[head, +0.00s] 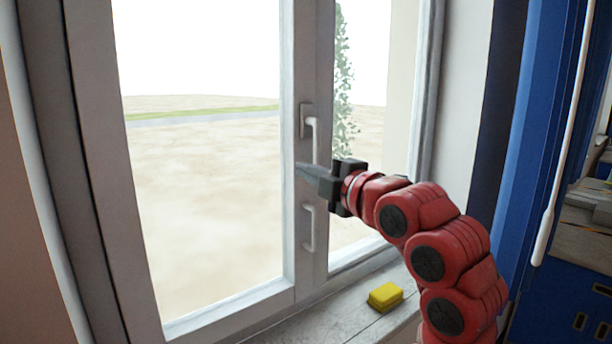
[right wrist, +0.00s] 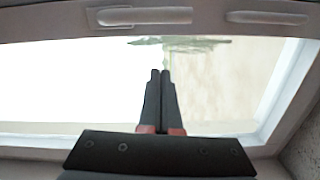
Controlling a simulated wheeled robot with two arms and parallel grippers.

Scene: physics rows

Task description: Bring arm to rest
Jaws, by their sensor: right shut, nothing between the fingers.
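My right gripper (head: 308,172) is at the end of the red arm, which comes in from the lower right of the head view. Its fingers point left, in front of the window's middle post, between the upper window handle (head: 313,135) and the lower handle (head: 309,228). In the right wrist view the gripper's two dark fingers (right wrist: 160,78) are together and nothing is between them. Both handles show along the top of that view, the left one (right wrist: 145,16) and the right one (right wrist: 266,18). I cannot tell whether the fingertips touch the post. My left gripper is not in view.
A yellow block, perhaps a sponge (head: 385,297), lies on the window sill (head: 345,316) below the arm. The window frame (head: 100,130) fills the left and middle. A blue curtain or panel (head: 525,130) and a white rod (head: 565,130) stand at the right, with blue cabinets (head: 560,300) behind.

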